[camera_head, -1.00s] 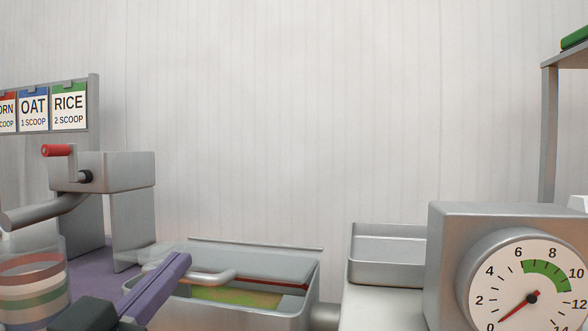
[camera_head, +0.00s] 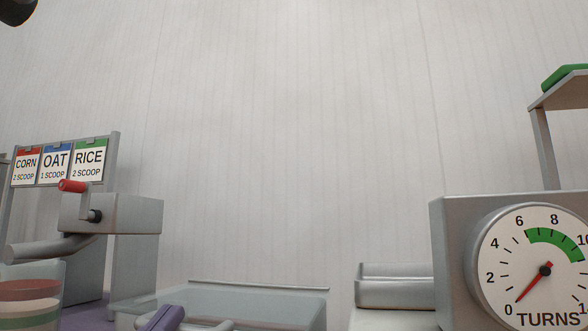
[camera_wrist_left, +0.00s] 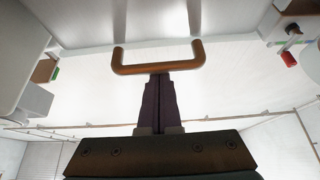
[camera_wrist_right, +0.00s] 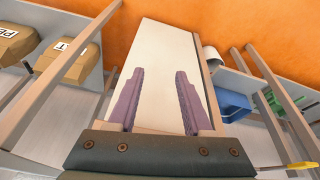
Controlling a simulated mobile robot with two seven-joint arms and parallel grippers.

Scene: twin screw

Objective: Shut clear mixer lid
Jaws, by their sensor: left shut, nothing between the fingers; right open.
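The mixer (camera_head: 118,314) is a grey metal trough at the bottom of the head view, cut off by the frame edge. Its clear lid (camera_head: 255,300) shows as a pale see-through panel; its exact angle is hard to tell. The bar handle (camera_head: 222,324) is on the lid. It appears as an orange-brown U in the left wrist view (camera_wrist_left: 158,70). My left gripper (camera_head: 176,310) is shut and empty, its tips at the handle's bar in the left wrist view (camera_wrist_left: 158,78); contact is unclear. My right gripper (camera_wrist_right: 160,73) is open and empty, outside the head view.
A hand crank with a red knob (camera_head: 72,186) and a clear jar with coloured bands (camera_head: 28,300) stand left. A turns dial (camera_head: 545,270) reads near 0 at right. A metal tray (camera_head: 395,293) lies between. A blue bin (camera_wrist_right: 235,110) shows in the right wrist view.

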